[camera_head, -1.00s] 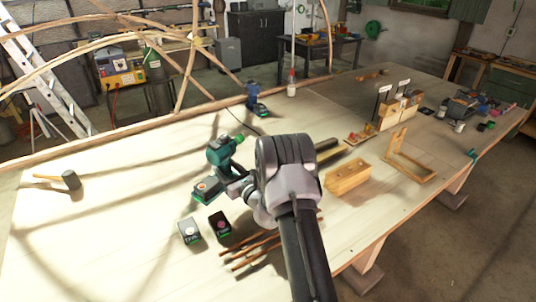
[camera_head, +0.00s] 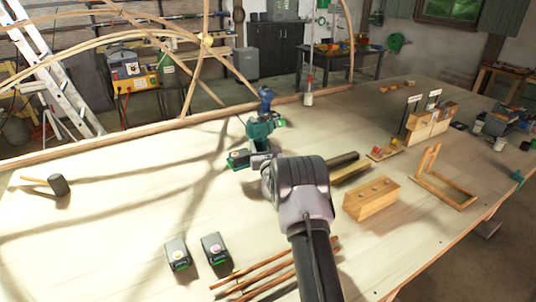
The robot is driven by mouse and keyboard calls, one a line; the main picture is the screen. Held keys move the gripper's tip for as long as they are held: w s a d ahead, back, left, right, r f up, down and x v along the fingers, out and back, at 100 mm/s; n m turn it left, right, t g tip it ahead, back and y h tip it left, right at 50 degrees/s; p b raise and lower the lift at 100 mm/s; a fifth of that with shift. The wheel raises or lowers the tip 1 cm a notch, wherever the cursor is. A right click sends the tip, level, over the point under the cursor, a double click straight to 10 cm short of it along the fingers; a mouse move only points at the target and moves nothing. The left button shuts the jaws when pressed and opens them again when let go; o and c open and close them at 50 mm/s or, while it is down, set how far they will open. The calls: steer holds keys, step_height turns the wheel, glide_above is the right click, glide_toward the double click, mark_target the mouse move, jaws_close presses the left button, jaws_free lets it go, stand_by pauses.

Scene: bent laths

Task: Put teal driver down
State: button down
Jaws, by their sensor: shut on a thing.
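The teal driver (camera_head: 259,131) is in the middle of the head view, held by my gripper (camera_head: 262,160) just beyond my wrist. Its battery base (camera_head: 238,160) points to the left. My gripper is shut on it; the fingers are small and partly hidden by the wrist. I cannot tell whether the driver touches the table. A blue driver (camera_head: 266,101) stands behind it, partly covered by it.
Two dark battery packs (camera_head: 177,254) (camera_head: 214,247) and several thin wooden rods (camera_head: 262,277) lie near the front. A wooden block (camera_head: 371,198) and wooden frame (camera_head: 442,182) are to the right. A mallet (camera_head: 58,185) lies at left. The left middle of the table (camera_head: 120,205) is clear.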

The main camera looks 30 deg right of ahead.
step_height(320, 180, down, 7)
steer(key=shift+r+b, duration=0.1)
steer(key=shift+b, duration=1.05)
steer(key=c, duration=0.6)
jaws_free()
steer(key=shift+c, duration=0.2)
